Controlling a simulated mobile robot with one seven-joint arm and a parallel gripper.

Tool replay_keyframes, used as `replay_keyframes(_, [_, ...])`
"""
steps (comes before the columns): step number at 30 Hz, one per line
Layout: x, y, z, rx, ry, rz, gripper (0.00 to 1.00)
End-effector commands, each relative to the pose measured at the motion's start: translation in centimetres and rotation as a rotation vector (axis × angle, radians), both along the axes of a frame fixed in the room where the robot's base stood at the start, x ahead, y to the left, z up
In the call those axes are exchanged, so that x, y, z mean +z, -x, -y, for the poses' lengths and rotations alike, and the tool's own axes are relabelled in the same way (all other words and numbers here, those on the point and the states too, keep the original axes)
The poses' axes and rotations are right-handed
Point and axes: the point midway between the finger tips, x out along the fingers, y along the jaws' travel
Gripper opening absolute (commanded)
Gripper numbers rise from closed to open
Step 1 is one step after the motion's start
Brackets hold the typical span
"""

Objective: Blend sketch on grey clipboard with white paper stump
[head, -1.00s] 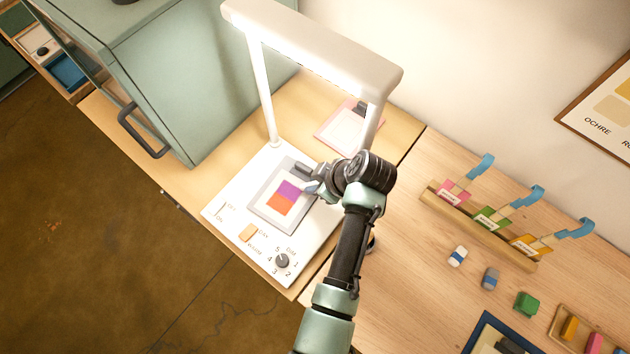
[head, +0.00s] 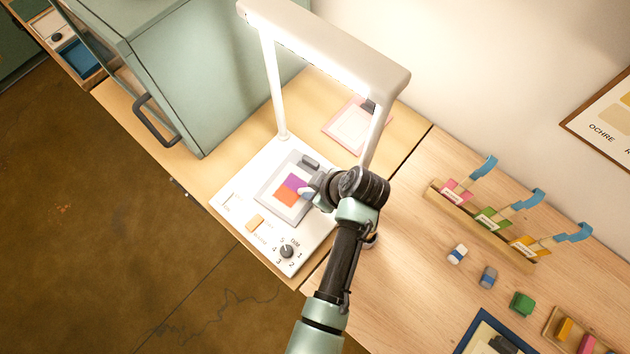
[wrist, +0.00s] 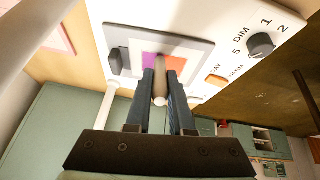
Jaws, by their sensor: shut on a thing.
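The grey clipboard (head: 266,196) lies on the white base of a lamp, with a purple and orange sketch (head: 288,194) on white paper. In the wrist view the clipboard (wrist: 115,37) is ahead of the fingers, with the sketch's purple patch (wrist: 149,60) and orange patch (wrist: 173,64) partly hidden by them. My gripper (wrist: 162,68) is shut on the white paper stump (wrist: 160,90), which points toward the sketch. In the head view my gripper (head: 307,191) is at the sketch's right edge. Whether the stump's tip touches the paper I cannot tell.
The lamp's white arch (head: 330,60) stands over the clipboard, its right post close to my gripper. A pink clipboard (head: 330,127) lies behind. A green cabinet (head: 200,70) stands left. At right are a wooden rack (head: 500,240) and several small blocks.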

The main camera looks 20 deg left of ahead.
Motion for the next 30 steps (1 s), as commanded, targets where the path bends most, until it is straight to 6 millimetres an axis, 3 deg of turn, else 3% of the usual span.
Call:
replay_keyframes(6, [0.1, 1.6, -0.4, 0.001, 0.001, -0.003, 0.0])
replay_keyframes(30, [-0.3, 4.8, -1.3, 0.001, 0.0, 0.0, 0.0])
